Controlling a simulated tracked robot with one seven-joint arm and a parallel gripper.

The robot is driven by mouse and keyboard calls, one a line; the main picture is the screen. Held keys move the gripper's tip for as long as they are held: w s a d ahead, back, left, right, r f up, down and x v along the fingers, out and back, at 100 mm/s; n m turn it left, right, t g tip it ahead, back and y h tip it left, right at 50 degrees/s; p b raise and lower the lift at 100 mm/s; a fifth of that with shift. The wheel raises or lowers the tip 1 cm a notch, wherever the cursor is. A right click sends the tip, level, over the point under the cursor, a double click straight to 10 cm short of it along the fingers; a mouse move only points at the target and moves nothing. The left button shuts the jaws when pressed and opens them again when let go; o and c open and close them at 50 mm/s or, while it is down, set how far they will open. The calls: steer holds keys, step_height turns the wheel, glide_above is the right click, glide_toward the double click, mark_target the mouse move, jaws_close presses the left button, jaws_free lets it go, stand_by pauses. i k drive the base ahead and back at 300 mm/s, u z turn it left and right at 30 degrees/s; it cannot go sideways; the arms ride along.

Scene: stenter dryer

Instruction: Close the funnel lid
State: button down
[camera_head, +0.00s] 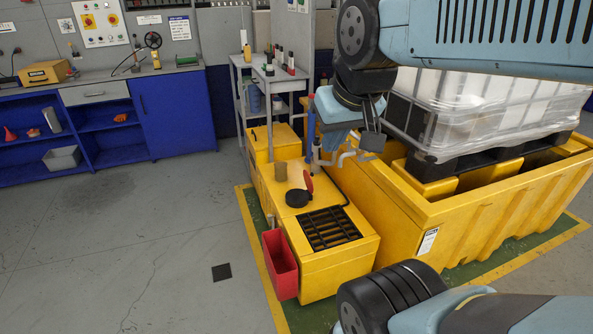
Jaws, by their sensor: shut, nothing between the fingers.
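A small black round funnel (297,198) sits on top of the yellow cabinet, behind its black grating. A red part that looks like its lid (309,182) stands up at the funnel's right rear edge, so the lid appears open. My gripper (371,147) hangs from my arm above and to the right of the funnel, apart from the lid. It looks shut and empty, though its fingers are small and partly merge with the grey pipework behind.
The yellow cabinet (325,268) has a black grating (330,228) and a red bin (280,265) on its front left. Grey pipes (325,155) rise close by. A large yellow bund (470,215) with a wrapped tank blocks the right. The left floor is clear.

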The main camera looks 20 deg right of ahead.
mark_target(308, 179)
steer(key=z, duration=0.2)
steer(key=i, duration=0.95)
steer(key=u, duration=0.1)
